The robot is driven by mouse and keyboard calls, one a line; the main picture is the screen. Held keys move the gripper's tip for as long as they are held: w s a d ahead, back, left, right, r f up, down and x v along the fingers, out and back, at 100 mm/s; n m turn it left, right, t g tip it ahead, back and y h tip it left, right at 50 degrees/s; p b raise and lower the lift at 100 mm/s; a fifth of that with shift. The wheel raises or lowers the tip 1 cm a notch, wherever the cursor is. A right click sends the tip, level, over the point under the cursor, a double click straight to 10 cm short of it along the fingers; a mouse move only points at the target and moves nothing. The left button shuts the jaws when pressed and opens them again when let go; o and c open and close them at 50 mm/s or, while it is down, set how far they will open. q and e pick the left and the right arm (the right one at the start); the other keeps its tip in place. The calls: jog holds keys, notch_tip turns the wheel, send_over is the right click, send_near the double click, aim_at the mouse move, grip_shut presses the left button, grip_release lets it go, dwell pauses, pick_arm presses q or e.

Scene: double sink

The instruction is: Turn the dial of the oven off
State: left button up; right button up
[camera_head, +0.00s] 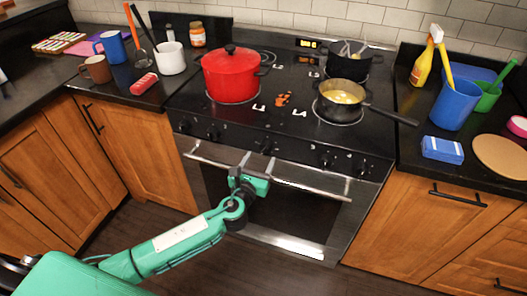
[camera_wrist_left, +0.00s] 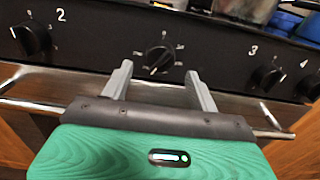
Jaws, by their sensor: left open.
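The oven (camera_head: 270,205) has a black front panel with a row of black knobs and a steel handle bar below. The middle dial (camera_wrist_left: 160,57) shows in the left wrist view with white marks around it, between the knobs labelled 2 and 3. In the head view this dial (camera_head: 267,147) is just above the handle bar. My left gripper (camera_wrist_left: 158,72) is open and empty. Its two grey fingers point at the panel on either side of the dial, apparently short of it. In the head view my left gripper (camera_head: 244,162) is in front of the oven handle. My right gripper is not in view.
The oven handle bar (camera_head: 310,190) runs close to my left gripper. On the cooktop stand a red pot (camera_head: 231,78), a pan with yellow food (camera_head: 343,98) and a dark pot. Other knobs (camera_wrist_left: 32,38) flank the dial. Floor in front is clear.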

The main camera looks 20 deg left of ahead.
aim_at(264, 152)
pick_arm(q)
jog(key=w, duration=0.3)
jog(key=shift+w, duration=0.65)
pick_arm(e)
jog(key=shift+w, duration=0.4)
pick_arm(q)
jog(key=shift+c, duration=0.2)
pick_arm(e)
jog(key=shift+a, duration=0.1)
